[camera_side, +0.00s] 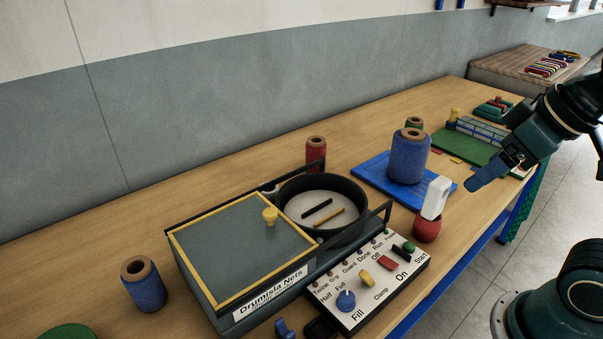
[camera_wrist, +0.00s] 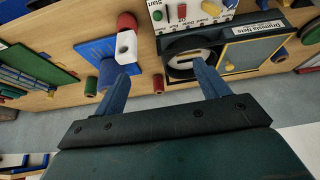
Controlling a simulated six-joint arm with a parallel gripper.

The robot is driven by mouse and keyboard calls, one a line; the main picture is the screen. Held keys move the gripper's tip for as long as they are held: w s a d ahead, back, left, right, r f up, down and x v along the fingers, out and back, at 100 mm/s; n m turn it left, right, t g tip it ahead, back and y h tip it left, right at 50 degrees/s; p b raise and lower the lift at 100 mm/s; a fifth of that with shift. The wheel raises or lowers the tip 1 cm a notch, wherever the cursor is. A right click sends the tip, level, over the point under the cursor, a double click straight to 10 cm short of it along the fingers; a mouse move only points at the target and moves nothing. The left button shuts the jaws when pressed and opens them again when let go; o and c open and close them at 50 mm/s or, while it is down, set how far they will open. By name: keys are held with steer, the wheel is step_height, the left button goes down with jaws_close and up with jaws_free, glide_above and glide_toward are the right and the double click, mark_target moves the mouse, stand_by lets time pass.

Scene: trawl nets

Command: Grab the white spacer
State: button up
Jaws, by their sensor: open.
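The white spacer (camera_side: 436,198) is a pale upright block, tilted slightly, at or in the top of a small round red holder (camera_side: 427,229) near the table's front edge. In the wrist view the spacer (camera_wrist: 126,46) shows a dark hole in its face, with the red holder (camera_wrist: 127,21) just behind it. My gripper (camera_side: 484,174) is to the right of the spacer in the side view, apart from it. In the wrist view my gripper (camera_wrist: 160,68) has its two blue fingers spread, nothing between them, and the spacer lies by the left fingertip.
A blue spool (camera_side: 408,157) stands on a blue mat (camera_side: 372,172) behind the spacer. The control panel (camera_side: 367,282) and a black round pan (camera_side: 350,234) lie to the left. A green board (camera_side: 452,147) with a small fence is farther back. Bare wood shows between them.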

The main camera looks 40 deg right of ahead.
steer(key=w+a+r+n+g, duration=0.2)
steer(key=w+r+n, duration=0.35)
steer(key=w, duration=0.75)
steer(key=n+g, duration=0.4)
steer(key=n, duration=1.1)
glide_above(269, 193)
steer(key=w+d, duration=0.2)
step_height(269, 193, down, 17)
steer(key=shift+w+a+f, duration=0.15)
steer(key=shift+a, duration=0.2)
steer(key=shift+f, duration=4.3)
steer(key=shift+f, duration=0.1)
steer(key=shift+f, duration=2.5)
